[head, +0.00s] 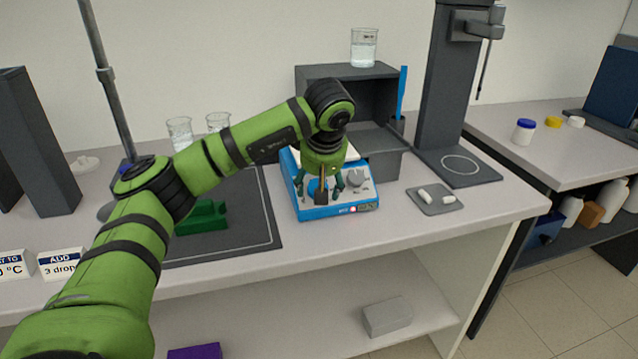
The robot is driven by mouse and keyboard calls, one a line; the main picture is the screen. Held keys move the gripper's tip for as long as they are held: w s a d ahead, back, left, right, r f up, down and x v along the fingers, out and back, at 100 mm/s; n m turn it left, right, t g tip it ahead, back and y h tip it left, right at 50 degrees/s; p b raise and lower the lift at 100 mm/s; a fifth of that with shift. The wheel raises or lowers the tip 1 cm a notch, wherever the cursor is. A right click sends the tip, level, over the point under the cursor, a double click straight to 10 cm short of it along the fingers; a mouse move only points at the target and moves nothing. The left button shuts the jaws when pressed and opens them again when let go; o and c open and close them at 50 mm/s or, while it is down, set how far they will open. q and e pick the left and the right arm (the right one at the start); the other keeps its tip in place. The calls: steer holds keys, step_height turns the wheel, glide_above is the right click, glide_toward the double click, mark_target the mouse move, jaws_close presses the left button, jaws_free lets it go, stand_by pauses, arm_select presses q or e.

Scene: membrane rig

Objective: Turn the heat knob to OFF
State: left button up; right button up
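A blue hotplate (347,209) with a light control face stands on the bench, right of the dark mat. A grey knob (355,179) shows on the right of its face. A small lit display (367,207) is on its front edge. My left gripper (320,190) points down over the left part of the face. Its green fingers are spread apart, with a dark upright part between them. The gripper hides that part of the face, so I cannot tell if it touches a knob there. Knob markings are too small to read. My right gripper is not in view.
A dark open-fronted box (385,145) stands right behind the hotplate, with a beaker (364,48) on top. A green block (203,217) lies on the dark mat (255,235). A small grey tray (424,207) with white pieces and a dark stand (440,130) are to the right.

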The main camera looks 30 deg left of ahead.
arm_select(q)
steer(key=shift+w+a+f, duration=0.2)
steer(key=shift+f, duration=0.4)
steer(key=c, duration=1.1)
steer(key=shift+f, duration=0.1)
steer(key=shift+d, duration=0.1)
